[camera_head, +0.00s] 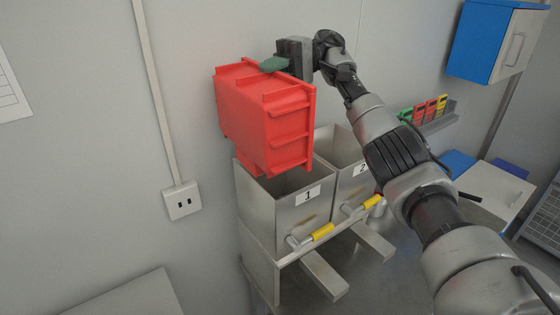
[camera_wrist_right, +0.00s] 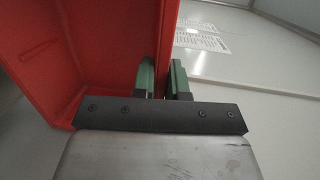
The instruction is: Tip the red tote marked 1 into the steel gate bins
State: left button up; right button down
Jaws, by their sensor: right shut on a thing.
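The red tote (camera_head: 264,112) is held in the air above the steel bin marked 1 (camera_head: 300,212), tilted over with its ribbed outside towards the head camera. Its mouth and any contents are hidden in the head view. My right gripper (camera_head: 277,64) is shut on the tote's upper rim. In the right wrist view the green fingers of the right gripper (camera_wrist_right: 166,80) pinch the wall of the red tote (camera_wrist_right: 100,45). The second steel bin, marked 2 (camera_head: 352,185), stands to the right of bin 1. My left gripper is not in view.
Yellow-gripped handles (camera_head: 323,231) stick out at the bins' fronts. A blue-and-white wall cabinet (camera_head: 495,40) hangs at the upper right. A rack with coloured cards (camera_head: 428,113) is on the wall behind my right arm. A socket (camera_head: 182,201) is on the left wall.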

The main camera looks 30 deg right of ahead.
aim_at(238, 86)
jog(key=shift+s+a+r+t+h, duration=0.1)
jog(key=shift+s+a+t+h, duration=0.05)
jog(key=shift+s+a+h, duration=0.25)
jog(key=shift+s+a+r+t+h, duration=0.15)
jog(key=shift+a+h, duration=0.15)
jog(key=shift+a, duration=0.15)
jog(key=a+h, duration=0.1)
jog(key=a, duration=0.1)
jog(key=a+r+h+p, duration=0.1)
jog(key=a, duration=0.1)
jog(key=a+t+h, duration=0.1)
jog(key=shift+s+a+r+m+p, duration=0.15)
jog(key=shift+s+a+m+p, duration=0.15)
jog(key=shift+a+p, duration=0.1)
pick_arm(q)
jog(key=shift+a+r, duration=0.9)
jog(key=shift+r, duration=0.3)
pick_arm(e)
jog(key=s+a+f+t+h, duration=0.2)
jog(key=a+f+h, duration=1)
jog(key=a+f, duration=0.2)
jog(key=shift+s+a+f+m+t+h, duration=0.2)
jog(key=shift+a+m+t+h, duration=0.15)
jog(key=shift+a, duration=0.6)
